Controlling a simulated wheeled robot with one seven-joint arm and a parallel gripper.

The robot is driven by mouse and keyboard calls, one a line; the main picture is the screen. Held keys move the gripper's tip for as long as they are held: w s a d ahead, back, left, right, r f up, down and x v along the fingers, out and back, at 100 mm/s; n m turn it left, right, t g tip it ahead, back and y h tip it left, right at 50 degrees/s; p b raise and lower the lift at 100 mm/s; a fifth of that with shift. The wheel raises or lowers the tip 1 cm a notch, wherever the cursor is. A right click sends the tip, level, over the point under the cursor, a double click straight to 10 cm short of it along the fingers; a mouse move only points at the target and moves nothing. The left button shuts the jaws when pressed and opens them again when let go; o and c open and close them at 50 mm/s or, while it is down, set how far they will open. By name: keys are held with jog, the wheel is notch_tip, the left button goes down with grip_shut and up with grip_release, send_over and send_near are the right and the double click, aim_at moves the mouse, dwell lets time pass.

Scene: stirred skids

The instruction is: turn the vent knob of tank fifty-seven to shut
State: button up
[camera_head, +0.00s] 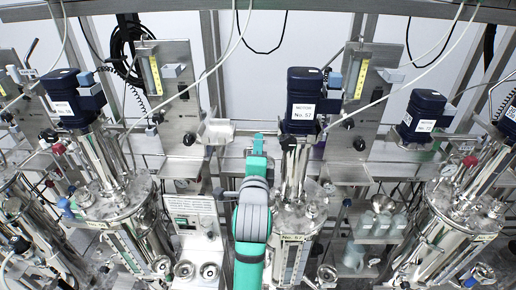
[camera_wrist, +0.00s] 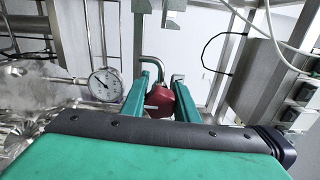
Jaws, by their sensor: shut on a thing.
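The tank (camera_head: 295,220) under the blue motor (camera_head: 303,112) stands in the middle of the head view; its label seems to read fifty-seven, but the print is small. In the wrist view a red knob (camera_wrist: 158,97) sits by a bent steel pipe (camera_wrist: 152,56). My gripper (camera_wrist: 164,82) has its two green fingers on either side of the red knob, shut on it. The knob's lower part and any position marks are hidden. In the head view my green and grey arm reaches up just left of the tank and hides the knob.
A round pressure gauge (camera_wrist: 105,84) stands close left of my fingers. A steel control box (camera_wrist: 262,80) is at the right. Neighbouring tanks (camera_head: 115,205) and (camera_head: 465,205) stand on both sides in the head view. Loose hoses and cables hang above.

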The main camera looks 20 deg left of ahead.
jog(key=shift+f, duration=0.1)
jog(key=o, duration=1.1)
jog(key=shift+w, duration=0.1)
jog(key=shift+c, duration=0.2)
jog(key=shift+d, duration=0.1)
jog(key=v, duration=1.1)
jog(key=shift+w, duration=0.1)
